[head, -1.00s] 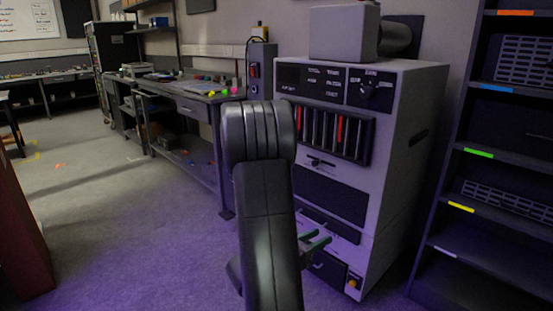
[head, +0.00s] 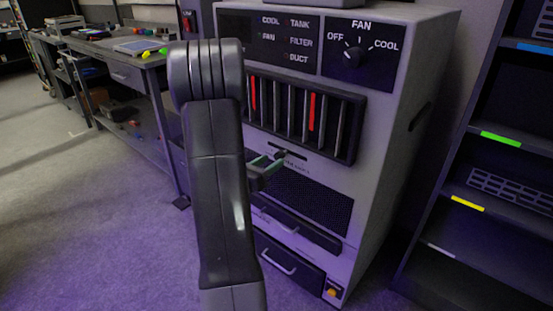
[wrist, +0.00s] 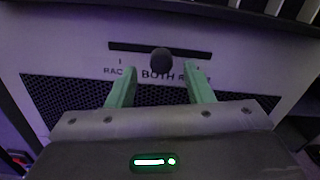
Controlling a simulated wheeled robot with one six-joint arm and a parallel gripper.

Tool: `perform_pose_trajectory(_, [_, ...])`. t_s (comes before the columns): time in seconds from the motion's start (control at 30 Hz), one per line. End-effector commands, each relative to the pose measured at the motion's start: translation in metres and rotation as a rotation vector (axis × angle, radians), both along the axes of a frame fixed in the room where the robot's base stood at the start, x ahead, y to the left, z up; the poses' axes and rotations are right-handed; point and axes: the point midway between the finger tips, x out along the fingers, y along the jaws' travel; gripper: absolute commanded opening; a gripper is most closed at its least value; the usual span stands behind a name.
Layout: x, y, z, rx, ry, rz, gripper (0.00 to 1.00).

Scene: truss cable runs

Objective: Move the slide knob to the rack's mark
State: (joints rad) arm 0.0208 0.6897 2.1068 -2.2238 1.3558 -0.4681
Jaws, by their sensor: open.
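The slide knob (wrist: 161,61) is a dark round knob at a thin horizontal slot (wrist: 125,46) in the cabinet's front. It stands near the middle of the slot, above the printed word BOTH. The word RACK (wrist: 117,71) is to its left, partly covered by a finger; a label right of BOTH is mostly hidden. My gripper (wrist: 158,75) has its green fingers open, one on each side of the knob, with gaps and no visible contact. In the head view my gripper (head: 268,168) is close to the slot, and the knob (head: 281,154) is by the fingertips.
The grey cabinet (head: 395,120) has a fan dial (head: 353,52) and upright slots with red strips above the slide. A mesh grille (head: 310,200) and a drawer handle (head: 279,262) are below. A dark shelf rack (head: 490,195) stands right; a workbench (head: 130,70) is at back left.

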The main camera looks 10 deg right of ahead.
Motion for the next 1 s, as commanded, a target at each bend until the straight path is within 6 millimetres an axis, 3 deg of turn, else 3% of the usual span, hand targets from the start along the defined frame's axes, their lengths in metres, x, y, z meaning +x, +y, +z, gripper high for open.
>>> perform_pose_trajectory(0.3, [0.022, -0.029, 0.000, -0.001, -0.001, -0.001, 0.47])
perform_pose_trajectory(0.63, [0.024, -0.031, 0.000, 0.000, 0.001, 0.001, 0.47])
perform_pose_trajectory(0.87, [0.024, -0.030, 0.000, 0.000, 0.001, 0.001, 0.04])
perform_pose_trajectory(1.0, [0.024, -0.030, 0.000, 0.000, 0.001, 0.001, 0.00])
